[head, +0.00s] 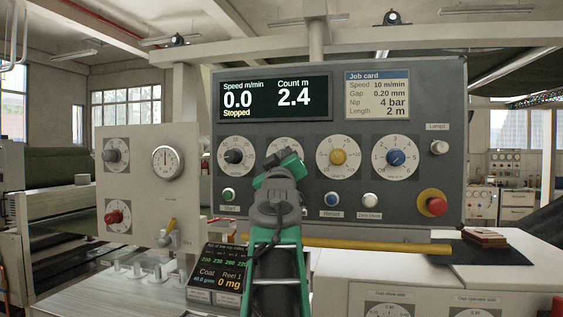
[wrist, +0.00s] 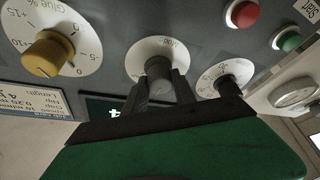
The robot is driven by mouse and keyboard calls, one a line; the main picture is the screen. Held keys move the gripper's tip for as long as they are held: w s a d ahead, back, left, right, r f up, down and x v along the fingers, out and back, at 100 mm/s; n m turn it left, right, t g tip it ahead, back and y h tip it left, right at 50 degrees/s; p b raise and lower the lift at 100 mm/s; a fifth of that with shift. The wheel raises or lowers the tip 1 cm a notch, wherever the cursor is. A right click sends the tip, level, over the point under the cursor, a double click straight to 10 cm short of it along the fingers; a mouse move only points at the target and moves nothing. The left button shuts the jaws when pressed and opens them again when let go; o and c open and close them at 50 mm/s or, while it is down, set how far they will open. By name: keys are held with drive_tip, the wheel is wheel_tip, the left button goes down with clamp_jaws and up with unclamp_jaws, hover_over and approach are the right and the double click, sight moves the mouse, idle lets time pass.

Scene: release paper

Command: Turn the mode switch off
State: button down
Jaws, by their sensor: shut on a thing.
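The dial that seems to be the mode switch (head: 278,145) is second from the left in the panel's row and is mostly hidden behind my gripper (head: 288,165) in the head view. In the wrist view, which is upside down, the switch's dark knob (wrist: 158,67) sits on a round white plate. My gripper's two dark fingers (wrist: 161,86) are on either side of this knob and shut on it.
The yellow glue knob (head: 338,157) and a dark knob (head: 234,156) flank the switch. A blue knob (head: 396,158) is farther right. A red button (wrist: 243,14) and the green start button (head: 228,194) lie below. The display (head: 275,97) reads 0.0, 2.4, Stopped.

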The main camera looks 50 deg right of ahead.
idle(0.3)
drive_tip(key=c, duration=1)
unclamp_jaws()
drive_tip(key=b+v, duration=0.3)
drive_tip(key=v, duration=0.4)
drive_tip(key=shift+s+a+f, duration=0.1)
drive_tip(key=shift+s+a, duration=0.1)
drive_tip(key=shift+a, duration=0.1)
